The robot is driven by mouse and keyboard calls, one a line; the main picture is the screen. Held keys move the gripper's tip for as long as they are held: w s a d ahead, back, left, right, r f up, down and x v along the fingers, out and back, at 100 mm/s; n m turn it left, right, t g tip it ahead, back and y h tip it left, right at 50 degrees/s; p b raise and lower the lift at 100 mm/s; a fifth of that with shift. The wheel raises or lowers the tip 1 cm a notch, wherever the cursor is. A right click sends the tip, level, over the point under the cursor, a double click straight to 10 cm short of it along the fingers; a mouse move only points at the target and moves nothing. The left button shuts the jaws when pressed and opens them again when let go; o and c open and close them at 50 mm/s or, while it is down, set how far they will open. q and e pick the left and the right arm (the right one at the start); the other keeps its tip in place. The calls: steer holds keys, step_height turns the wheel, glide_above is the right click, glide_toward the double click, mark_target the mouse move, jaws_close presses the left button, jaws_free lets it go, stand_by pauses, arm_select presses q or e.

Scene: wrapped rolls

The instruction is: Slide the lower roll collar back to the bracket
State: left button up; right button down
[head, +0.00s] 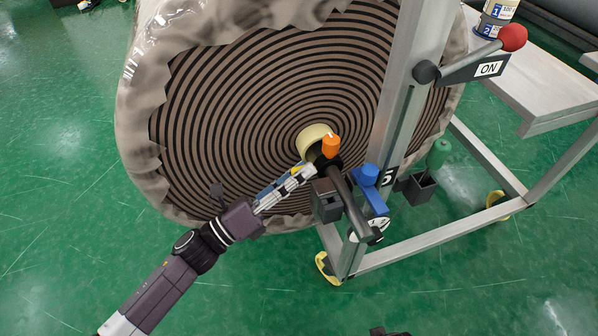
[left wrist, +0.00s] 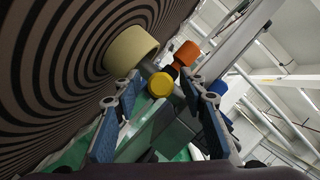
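My left gripper (head: 305,172) is beside the roll's core end in the head view. In the left wrist view its blue-padded fingers (left wrist: 162,90) stand apart. A yellow round knob (left wrist: 161,84) shows between them; I cannot tell whether they touch it. The dark collar (head: 326,161) with an orange knob (head: 330,146) sits on the shaft (head: 350,207), close to the cream core (head: 312,137). The orange knob (left wrist: 187,53) and core (left wrist: 131,48) also show in the wrist view. A dark bracket block (head: 326,205) is beside the shaft. A dark tip at the bottom edge may be my right gripper.
The large wrapped roll (head: 240,100) fills the upper middle. A metal frame post (head: 405,90) stands right of the shaft, with a blue handle (head: 370,175) and a red-knobbed ON lever (head: 512,38). Green floor (head: 60,200) is open at left.

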arm_select(q)
steer(key=v, duration=1.2)
